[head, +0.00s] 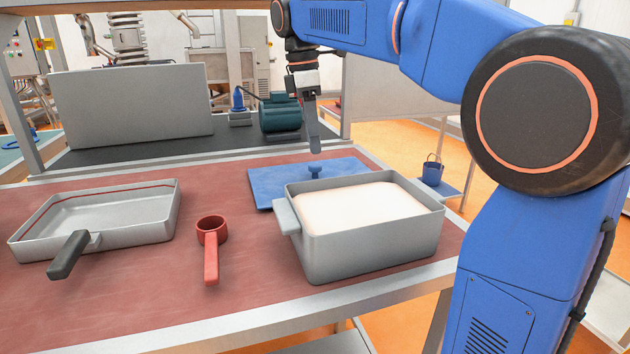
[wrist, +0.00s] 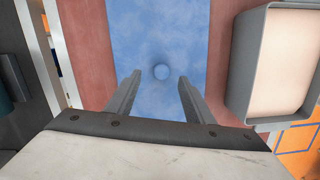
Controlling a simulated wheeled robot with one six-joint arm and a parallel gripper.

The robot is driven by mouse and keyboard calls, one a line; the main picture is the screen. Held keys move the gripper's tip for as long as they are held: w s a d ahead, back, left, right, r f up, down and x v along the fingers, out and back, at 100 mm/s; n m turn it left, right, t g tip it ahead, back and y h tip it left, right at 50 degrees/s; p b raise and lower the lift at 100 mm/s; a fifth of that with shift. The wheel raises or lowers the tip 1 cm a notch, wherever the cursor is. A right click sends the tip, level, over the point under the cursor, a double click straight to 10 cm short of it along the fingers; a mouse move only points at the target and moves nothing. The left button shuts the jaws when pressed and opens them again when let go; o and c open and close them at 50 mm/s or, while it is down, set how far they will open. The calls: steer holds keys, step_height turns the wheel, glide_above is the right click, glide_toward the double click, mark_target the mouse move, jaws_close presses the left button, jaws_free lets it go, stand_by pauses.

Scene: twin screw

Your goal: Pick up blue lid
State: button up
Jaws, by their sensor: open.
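The blue lid (head: 265,187) lies flat on the red-brown table top, behind and left of the grey pot. A small round knob (head: 314,171) stands up from it. In the wrist view the lid (wrist: 155,40) fills the middle, with its knob (wrist: 161,72) between the lines of my two fingers. My gripper (head: 314,143) is above the lid near the knob, pointing down. In the wrist view my gripper (wrist: 158,82) is open with nothing between its fingers. I cannot tell the exact height left between fingertips and knob.
The grey pot (head: 365,245) with pale white contents stands close to the lid; its rim (wrist: 238,65) is right of my fingers. A red cup with a handle (head: 211,240) and a grey pan (head: 150,235) are to the left. A raised shelf (head: 190,152) lies behind.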

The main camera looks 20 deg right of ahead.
mark_target(315, 165)
steer(key=shift+s+d+f, duration=0.1)
steer(key=shift+s+f, duration=0.05)
steer(key=shift+f, duration=1.25)
steer(key=shift+s+f, duration=0.1)
steer(key=shift+f, duration=1.3)
jaws_close()
